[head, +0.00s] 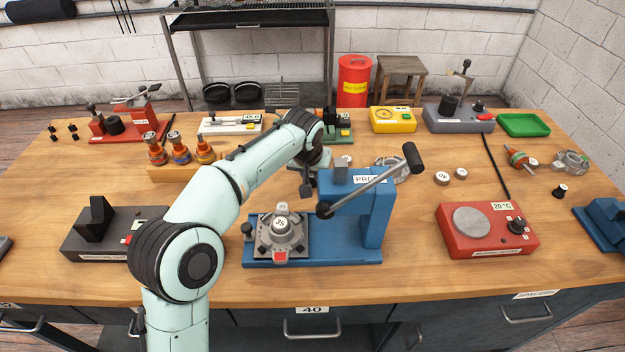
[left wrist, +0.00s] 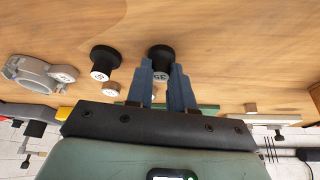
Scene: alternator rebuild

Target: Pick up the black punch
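The black punch (left wrist: 160,53), with a white end label that seems to read 35, stands upright on the wooden bench in the left wrist view. My left gripper (left wrist: 161,70) has its two blue fingers on either side of the punch. The gap between them is about as wide as its stem, and they look closed on it. A second, similar black punch (left wrist: 104,60) stands just left of it, clear of the fingers. In the head view my left arm reaches over the bench, and the fingers and punch are hidden behind the blue press (head: 372,215). My right gripper is out of view.
The press lever (head: 375,185) rises close to my left wrist. A metal housing (left wrist: 38,75) and a small ring (left wrist: 111,89) lie near the punches. A green fixture (head: 340,132) and yellow box (head: 394,119) stand farther back. A red heater (head: 486,230) is at front right.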

